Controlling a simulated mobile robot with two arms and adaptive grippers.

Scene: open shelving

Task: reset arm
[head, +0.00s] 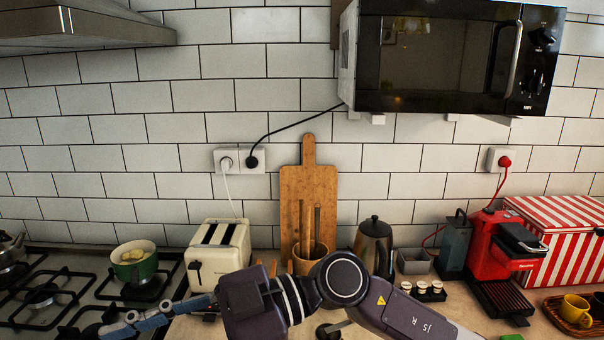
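My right arm comes in from the lower right, bends at a round dark joint and reaches left across the front of the counter. My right gripper (155,318) is at its left end, low in front of the hob and the toaster. Its blue-grey finger links point left; their spacing is unclear, so I cannot tell whether it is open or shut. I see nothing held in it. My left gripper is not in view.
Behind my arm stand a cream toaster (217,258), a wooden board (309,190), a kettle (374,246) and a red coffee machine (493,248). A green pot (135,268) sits on the hob (55,296). A microwave (440,60) hangs above.

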